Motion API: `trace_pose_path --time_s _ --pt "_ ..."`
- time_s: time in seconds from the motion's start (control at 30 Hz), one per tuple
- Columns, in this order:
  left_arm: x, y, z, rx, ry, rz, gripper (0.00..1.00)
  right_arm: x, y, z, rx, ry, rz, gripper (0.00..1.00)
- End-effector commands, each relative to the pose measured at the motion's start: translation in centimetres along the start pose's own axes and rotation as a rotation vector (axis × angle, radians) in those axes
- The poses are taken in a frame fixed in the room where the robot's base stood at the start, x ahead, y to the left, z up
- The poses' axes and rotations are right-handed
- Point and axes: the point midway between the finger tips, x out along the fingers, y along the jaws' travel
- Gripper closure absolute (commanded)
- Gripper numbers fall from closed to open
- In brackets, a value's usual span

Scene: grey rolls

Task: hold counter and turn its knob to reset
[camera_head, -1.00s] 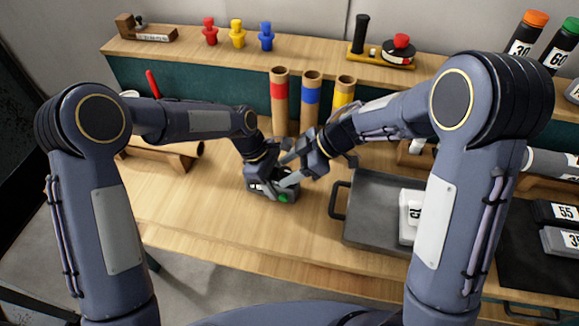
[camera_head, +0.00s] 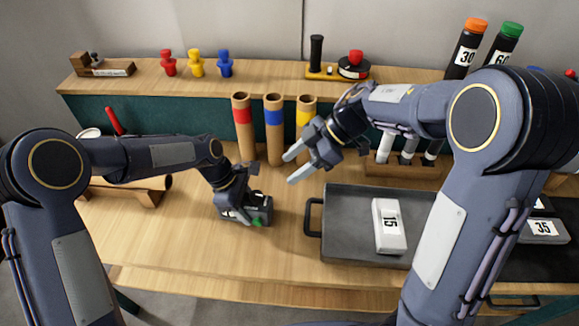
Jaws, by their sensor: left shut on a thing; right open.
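The counter (camera_head: 262,211) is a small dark grey box on the wooden table, left of the tray. A green part (camera_head: 258,222) shows at its front. My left gripper (camera_head: 238,212) is shut on the counter at its left side and partly covers it. I cannot make out the counter's knob or its reading clearly. My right gripper (camera_head: 292,168) is open and empty. It is above and to the right of the counter, apart from it, in front of the coloured tubes.
A grey tray (camera_head: 345,240) with a white block marked 15 (camera_head: 389,226) lies to the right. Tubes with red (camera_head: 243,130), blue (camera_head: 274,130) and yellow (camera_head: 304,118) bands stand behind. A wooden rack (camera_head: 150,191) is at the left. The table front is clear.

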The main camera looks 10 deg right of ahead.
Motion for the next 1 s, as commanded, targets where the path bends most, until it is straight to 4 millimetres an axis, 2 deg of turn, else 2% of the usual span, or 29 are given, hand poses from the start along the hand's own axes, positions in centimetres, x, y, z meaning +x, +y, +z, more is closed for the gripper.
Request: trace_pose_path --time_s 0.23,0.27,0.43,0.77,0.87,1.0 --pt "-0.1 0.0 0.0 0.000 0.000 0.001 0.81 0.0 0.0 0.0 0.000 0.000 0.001 0.48" --pt "-0.1 0.0 0.0 0.000 0.000 0.001 0.46 0.0 0.0 0.0 0.000 0.000 0.001 0.48" --pt "0.0 0.0 0.0 0.000 0.000 0.001 0.25 0.0 0.0 0.0 0.000 0.000 0.001 0.48" --pt "-0.4 0.1 0.0 0.000 0.001 0.002 0.25 0.1 0.0 0.0 0.000 0.000 0.001 0.48" --pt "-1.5 0.1 0.0 0.000 0.001 0.004 0.25 0.0 0.0 0.0 0.000 0.000 0.001 0.48" --pt "-4.3 0.1 0.0 0.001 0.001 0.006 0.25 0.1 0.0 0.0 0.000 0.000 0.001 0.48"
